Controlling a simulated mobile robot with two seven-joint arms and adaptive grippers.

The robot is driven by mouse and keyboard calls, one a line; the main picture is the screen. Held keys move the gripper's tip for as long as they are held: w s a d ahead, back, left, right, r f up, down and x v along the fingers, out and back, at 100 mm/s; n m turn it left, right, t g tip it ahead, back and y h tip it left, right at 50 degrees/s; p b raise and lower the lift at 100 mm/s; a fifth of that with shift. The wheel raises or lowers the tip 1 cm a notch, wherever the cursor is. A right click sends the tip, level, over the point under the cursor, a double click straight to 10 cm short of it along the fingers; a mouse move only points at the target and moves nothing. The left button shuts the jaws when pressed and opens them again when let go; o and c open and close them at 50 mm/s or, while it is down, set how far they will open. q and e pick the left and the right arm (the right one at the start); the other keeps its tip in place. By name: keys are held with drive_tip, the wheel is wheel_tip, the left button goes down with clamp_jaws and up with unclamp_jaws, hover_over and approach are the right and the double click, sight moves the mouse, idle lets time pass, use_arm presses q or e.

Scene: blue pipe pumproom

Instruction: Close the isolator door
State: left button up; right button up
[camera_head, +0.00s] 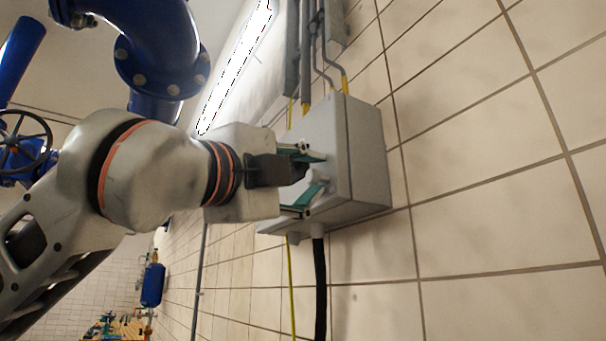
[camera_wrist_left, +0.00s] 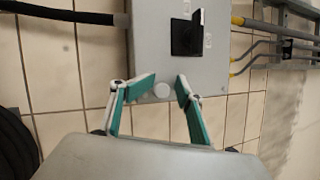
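The isolator (camera_head: 368,160) is a grey box on the tiled wall in the head view. Its front face lies flat along the box, and I see no clear gap at the seam. In the left wrist view the grey front face (camera_wrist_left: 200,75) carries a black rotary handle (camera_wrist_left: 187,36) and a small pale round knob (camera_wrist_left: 161,90). My left gripper (camera_head: 314,176) is in front of the box, its teal fingers spread. In the wrist view the left gripper (camera_wrist_left: 162,88) has its fingertips on either side of the round knob; whether they touch the face is unclear. My right gripper is out of view.
Conduits (camera_head: 318,50) with yellow ends enter the box from above. A black cable (camera_head: 319,285) leaves below. Large blue pipework (camera_head: 160,50) and a handwheel (camera_head: 20,140) stand to the left. The tiled wall (camera_head: 490,180) right of the box is clear.

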use_arm(q)
drive_tip(key=shift+s+d, duration=0.3)
drive_tip(key=shift+d, duration=0.05)
drive_tip(key=shift+s+a+f, duration=0.1)
drive_tip(key=shift+s+a, duration=0.1)
drive_tip(key=shift+s, duration=0.2)
drive_tip(key=v, duration=1.1)
drive_tip(key=shift+w+a, duration=0.25)
drive_tip(key=shift+a, duration=0.15)
